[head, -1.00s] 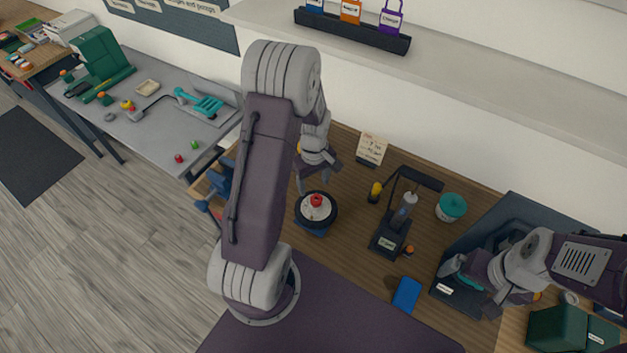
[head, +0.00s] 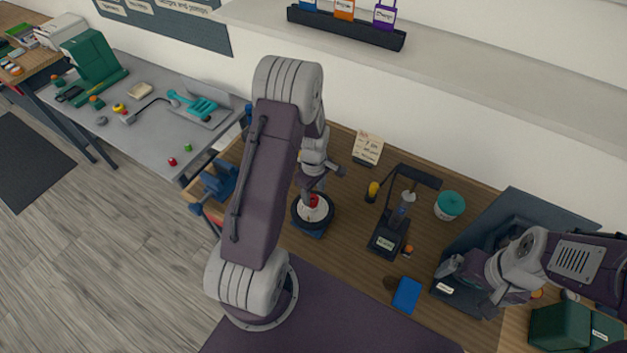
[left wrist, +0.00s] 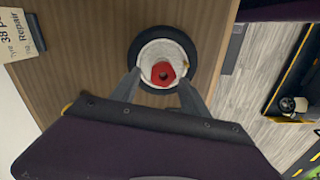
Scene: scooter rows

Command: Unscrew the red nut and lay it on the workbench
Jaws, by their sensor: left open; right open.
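The red nut (head: 313,201) sits on the white centre of a small black-tyred wheel (head: 326,221) on the wooden workbench (head: 345,260). In the left wrist view the nut (left wrist: 163,73) shows as a red hexagon with a dark hole, in the middle of the wheel (left wrist: 190,45). My left gripper (left wrist: 158,85) is open, its two fingers apart on either side of the nut; I cannot tell whether they touch it. In the head view my left gripper (head: 312,192) is just above the wheel. My right gripper (head: 465,281) is open, over the dark tray at the right.
A black stand (head: 385,240), a yellow-handled tool (head: 373,190), a teal-lidded tub (head: 450,205) and a blue block (head: 407,295) stand right of the wheel. A card (head: 367,148) stands behind. A blue vise-like tool (head: 220,180) is at the bench's left. Bare wood lies between wheel and blue block.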

